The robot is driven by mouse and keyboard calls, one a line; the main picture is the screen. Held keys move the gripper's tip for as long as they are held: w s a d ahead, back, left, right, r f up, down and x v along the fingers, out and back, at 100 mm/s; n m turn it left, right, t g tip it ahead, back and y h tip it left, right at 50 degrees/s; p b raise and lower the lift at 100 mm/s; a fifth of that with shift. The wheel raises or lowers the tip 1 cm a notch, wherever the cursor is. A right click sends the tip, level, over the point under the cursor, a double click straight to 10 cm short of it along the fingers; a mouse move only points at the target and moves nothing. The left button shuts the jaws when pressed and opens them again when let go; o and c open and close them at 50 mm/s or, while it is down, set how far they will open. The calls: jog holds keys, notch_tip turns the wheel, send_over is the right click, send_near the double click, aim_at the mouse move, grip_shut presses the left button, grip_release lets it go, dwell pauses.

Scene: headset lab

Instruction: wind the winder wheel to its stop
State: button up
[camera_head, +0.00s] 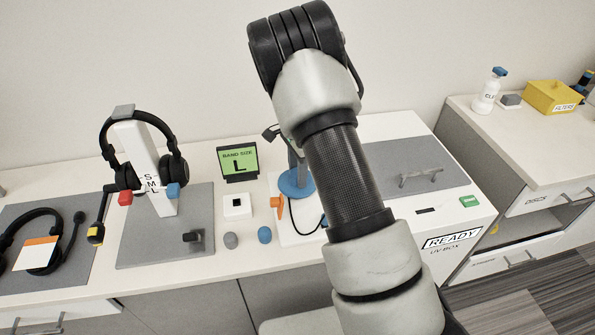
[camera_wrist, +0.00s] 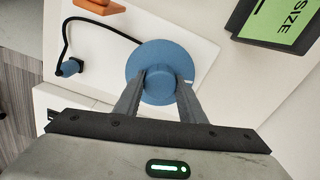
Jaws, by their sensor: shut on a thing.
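The winder wheel is a blue disc with a raised round hub; in the wrist view the winder wheel (camera_wrist: 146,55) sits on a white board (camera_wrist: 190,30). A small white mark shows near its right rim. My gripper (camera_wrist: 160,78) has one finger on each side of the hub and is shut on it. In the head view the wheel's blue rim (camera_head: 291,190) shows left of my arm, with much of the wheel and gripper hidden. A black cable with a blue end piece (camera_wrist: 70,67) runs across the board, beside an orange part (camera_head: 279,207).
A green "BAND SIZE L" display (camera_head: 238,162) stands left of the wheel. A headset stand (camera_head: 160,190) with black headphones is further left. A grey ball (camera_head: 231,240) and blue ball (camera_head: 264,235) lie in front. The UV box (camera_head: 465,230), marked READY, is at right.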

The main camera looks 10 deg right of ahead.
jog(key=shift+w, duration=0.1)
dwell(0.3)
jog(key=o, duration=1)
jog(key=shift+o, duration=0.2)
notch_tip(320, 180, up, 18)
jog(key=p, duration=0.1)
jog(key=shift+f, duration=0.25)
